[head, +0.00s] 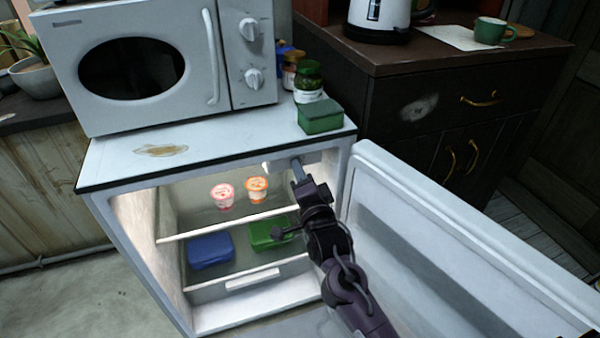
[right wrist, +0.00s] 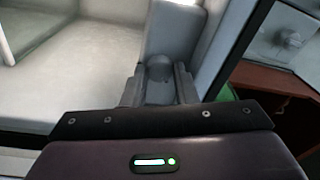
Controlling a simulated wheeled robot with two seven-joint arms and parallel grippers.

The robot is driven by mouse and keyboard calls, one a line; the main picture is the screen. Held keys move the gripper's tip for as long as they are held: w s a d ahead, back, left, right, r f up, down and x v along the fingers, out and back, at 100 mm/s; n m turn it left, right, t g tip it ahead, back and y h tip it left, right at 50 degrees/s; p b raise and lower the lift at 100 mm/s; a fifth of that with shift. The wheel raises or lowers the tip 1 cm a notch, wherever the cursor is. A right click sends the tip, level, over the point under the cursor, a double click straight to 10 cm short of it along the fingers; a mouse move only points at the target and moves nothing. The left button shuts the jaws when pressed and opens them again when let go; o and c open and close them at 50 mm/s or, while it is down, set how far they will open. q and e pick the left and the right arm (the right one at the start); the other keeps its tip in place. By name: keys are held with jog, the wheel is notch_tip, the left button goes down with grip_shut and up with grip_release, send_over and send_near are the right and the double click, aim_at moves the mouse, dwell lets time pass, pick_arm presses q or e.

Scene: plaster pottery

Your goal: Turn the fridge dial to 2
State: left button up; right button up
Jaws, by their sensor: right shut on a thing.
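The fridge (head: 215,318) stands with its door (head: 465,245) swung open to the right. My right gripper (head: 297,168) reaches inside, at the upper right under the fridge top. In the right wrist view, the gripper (right wrist: 160,88) is shut on the grey round dial (right wrist: 159,68), with one finger on each side of it. The dial sits on a grey housing (right wrist: 172,30). In the head view the dial is hidden by my gripper. Its numbers and pointer cannot be read. My left gripper is not in view.
Two small cups (head: 223,196) (head: 257,190) stand on the fridge's upper shelf. A blue box (head: 210,250) and a green box (head: 268,235) are below it, near my right arm. A microwave (head: 160,60), jars (head: 308,80) and a green tin (head: 320,117) stand on top.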

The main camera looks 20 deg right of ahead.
jog(key=o, duration=0.7)
